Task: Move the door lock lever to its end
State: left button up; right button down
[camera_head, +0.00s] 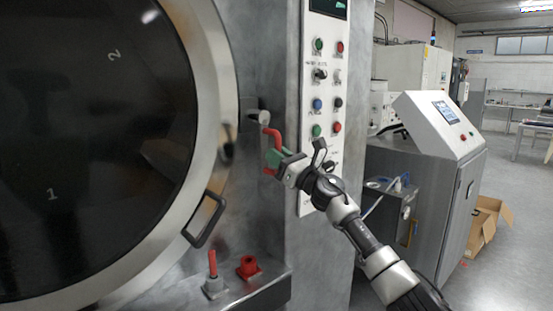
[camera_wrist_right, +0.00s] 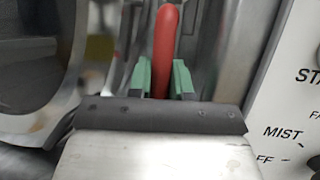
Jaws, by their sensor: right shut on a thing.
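The door lock lever (camera_head: 272,134) is a red bent handle on the grey machine front, just right of the round door (camera_head: 215,60). In the right wrist view the red lever (camera_wrist_right: 166,40) stands upright between the green fingertips. My right gripper (camera_head: 275,158) comes in from the right and is shut on the lever, with the fingers on either side of it; the fingers (camera_wrist_right: 161,78) also show in the right wrist view. The lever's red lower end shows just below the fingers. My left gripper is not in view.
A control panel (camera_head: 308,105) with buttons and knobs is close to the right of the lever. The black door handle (camera_head: 205,220) juts out at lower left. A ledge below carries a small red-topped lever (camera_head: 212,268) and a red fitting (camera_head: 248,267). A grey console (camera_head: 440,125) stands at right.

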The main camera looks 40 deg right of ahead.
jog(key=c, duration=1.1)
grip_release()
jog(key=shift+d, duration=0.1)
jog(key=shift+o, duration=0.2)
jog(key=b+v, duration=0.4)
jog(key=v, duration=0.7)
jog(key=shift+w, duration=0.15)
